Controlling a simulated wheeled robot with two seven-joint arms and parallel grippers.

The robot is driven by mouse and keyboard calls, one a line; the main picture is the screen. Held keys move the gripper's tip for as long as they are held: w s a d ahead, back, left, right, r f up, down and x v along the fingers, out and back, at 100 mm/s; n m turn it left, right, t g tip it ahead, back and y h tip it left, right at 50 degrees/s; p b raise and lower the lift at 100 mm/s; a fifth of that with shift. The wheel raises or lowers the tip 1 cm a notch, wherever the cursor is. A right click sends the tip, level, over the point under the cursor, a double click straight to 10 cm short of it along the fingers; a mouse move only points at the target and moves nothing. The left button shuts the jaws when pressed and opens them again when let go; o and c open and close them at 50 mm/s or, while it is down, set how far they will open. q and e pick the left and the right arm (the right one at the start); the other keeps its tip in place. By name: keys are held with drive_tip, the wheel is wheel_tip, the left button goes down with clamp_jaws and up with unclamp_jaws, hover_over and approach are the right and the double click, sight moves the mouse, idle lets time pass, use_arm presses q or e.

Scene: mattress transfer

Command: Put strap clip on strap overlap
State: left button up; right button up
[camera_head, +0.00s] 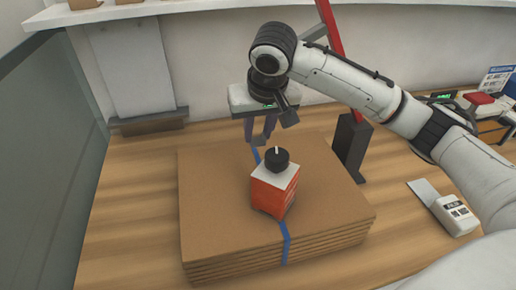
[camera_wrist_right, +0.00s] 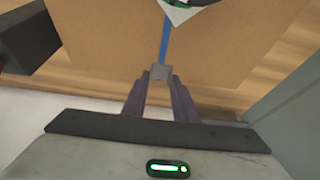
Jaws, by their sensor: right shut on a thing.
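A blue strap (camera_head: 286,243) runs over a flat stack of brown cardboard (camera_head: 215,200). It also shows as a thin blue line in the right wrist view (camera_wrist_right: 164,42). My right gripper (camera_head: 258,139) points down over the back edge of the stack, in line with the strap. In the right wrist view it is shut on a small grey strap clip (camera_wrist_right: 160,72), held between the fingertips at the strap's near end. I cannot tell whether the clip touches the strap. The strap overlap cannot be made out. My left gripper is not in view.
An orange box-shaped device (camera_head: 272,192) with a black knob stands on the stack, over the strap. A dark post (camera_head: 351,147) with a red bar stands right of the stack. A white labelled device (camera_head: 455,214) lies farther right. The table left of the stack is clear.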

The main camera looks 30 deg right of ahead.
sight(259, 144)
drive_tip(key=shift+f, duration=2.4)
drive_tip(key=shift+f, duration=0.15)
drive_tip(key=o, duration=1.1)
drive_tip(key=shift+o, duration=0.2)
drive_tip(key=v, duration=1.2)
drive_tip(key=shift+r, duration=0.2)
